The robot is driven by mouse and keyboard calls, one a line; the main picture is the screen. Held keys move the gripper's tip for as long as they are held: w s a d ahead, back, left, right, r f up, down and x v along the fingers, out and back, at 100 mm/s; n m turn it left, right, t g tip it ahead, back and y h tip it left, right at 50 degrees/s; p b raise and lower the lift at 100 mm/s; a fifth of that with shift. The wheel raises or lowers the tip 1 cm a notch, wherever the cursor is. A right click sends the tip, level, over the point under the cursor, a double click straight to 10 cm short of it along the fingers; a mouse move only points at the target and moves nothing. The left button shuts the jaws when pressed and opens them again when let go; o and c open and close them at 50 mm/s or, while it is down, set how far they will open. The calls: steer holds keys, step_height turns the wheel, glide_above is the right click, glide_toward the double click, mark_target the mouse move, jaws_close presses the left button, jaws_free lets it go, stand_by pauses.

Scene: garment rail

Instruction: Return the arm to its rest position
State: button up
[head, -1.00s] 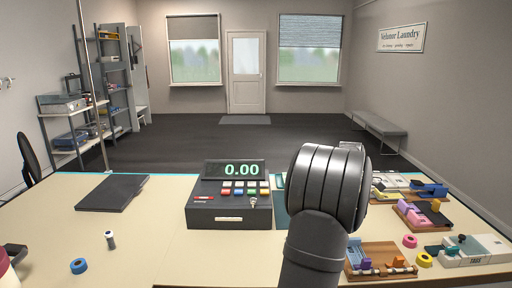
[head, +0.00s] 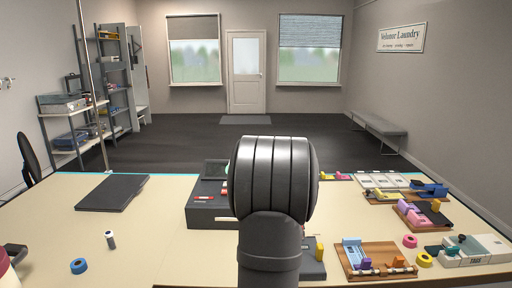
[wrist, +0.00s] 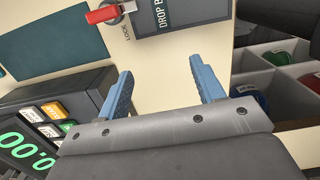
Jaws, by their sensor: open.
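My gripper (wrist: 165,93) shows in the wrist view with its two blue fingers spread apart and nothing between them. It hangs above the cream counter (wrist: 170,62). The cash register (wrist: 32,112) with its lit display is at the lower left of that view. In the head view my dark arm link stands upright at the centre and hides part of the register (head: 212,212). The gripper itself is hidden behind the arm in the head view.
A white divided bin (wrist: 275,62) lies right. On the counter are a black folder (head: 112,192), blue tape (head: 79,266) and a wooden tray (head: 375,274). The left counter is mostly clear.

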steer(key=shift+s+a, duration=0.2)
steer(key=shift+a, duration=1.1)
steer(key=shift+s+a, duration=0.15)
steer(key=shift+a, duration=1.15)
